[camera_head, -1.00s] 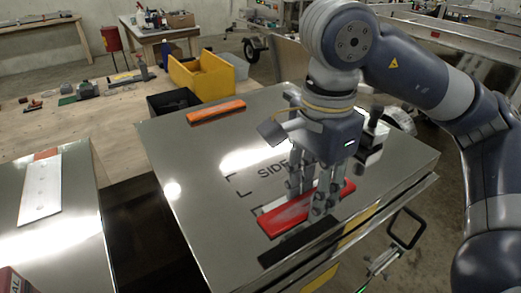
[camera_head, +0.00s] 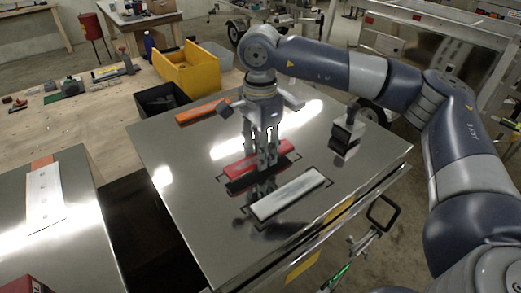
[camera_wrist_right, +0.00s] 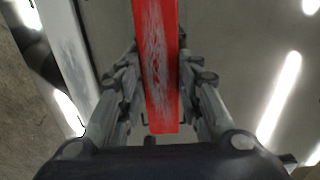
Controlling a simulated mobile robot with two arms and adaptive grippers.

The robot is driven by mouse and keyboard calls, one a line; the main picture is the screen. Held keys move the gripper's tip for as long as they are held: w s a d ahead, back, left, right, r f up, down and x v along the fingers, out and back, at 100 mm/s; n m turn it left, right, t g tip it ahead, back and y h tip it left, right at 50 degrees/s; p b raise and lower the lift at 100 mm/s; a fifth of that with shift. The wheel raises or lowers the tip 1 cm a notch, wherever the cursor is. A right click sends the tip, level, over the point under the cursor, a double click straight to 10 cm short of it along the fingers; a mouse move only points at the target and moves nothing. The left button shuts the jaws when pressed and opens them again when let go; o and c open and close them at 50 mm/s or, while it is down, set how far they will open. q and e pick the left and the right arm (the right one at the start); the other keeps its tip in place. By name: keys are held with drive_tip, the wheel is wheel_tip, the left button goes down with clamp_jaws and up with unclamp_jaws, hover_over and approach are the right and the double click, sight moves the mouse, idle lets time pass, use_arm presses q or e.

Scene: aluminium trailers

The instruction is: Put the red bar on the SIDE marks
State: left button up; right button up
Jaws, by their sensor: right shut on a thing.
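The red bar (camera_head: 240,162) is between the fingers of my right gripper (camera_head: 264,162), above or on the shiny trailer top (camera_head: 190,195). A dark reflection beneath it makes its height hard to tell. In the right wrist view the red bar (camera_wrist_right: 158,65) runs lengthwise between both finger pairs. Thin dark corner marks (camera_head: 329,183) show near the bars. The SIDE lettering is not readable, hidden by the bar, gripper or glare. My left gripper is out of view.
A silver bar (camera_head: 288,194) lies just in front of the red one. An orange bar (camera_head: 203,110) lies near the far edge. A black block-shaped tool (camera_head: 347,135) stands at right. Yellow (camera_head: 187,70) and black bins (camera_head: 160,100) stand beyond. Another metal top (camera_head: 75,235) is at left.

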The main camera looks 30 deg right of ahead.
drive_tip(key=shift+f, duration=0.45)
drive_tip(key=shift+f+p, duration=0.3)
drive_tip(key=shift+f, duration=0.2)
drive_tip(key=shift+f+b, duration=0.15)
drive_tip(key=shift+b, duration=0.15)
drive_tip(key=o, duration=1.1)
drive_tip(key=shift+c, duration=0.2)
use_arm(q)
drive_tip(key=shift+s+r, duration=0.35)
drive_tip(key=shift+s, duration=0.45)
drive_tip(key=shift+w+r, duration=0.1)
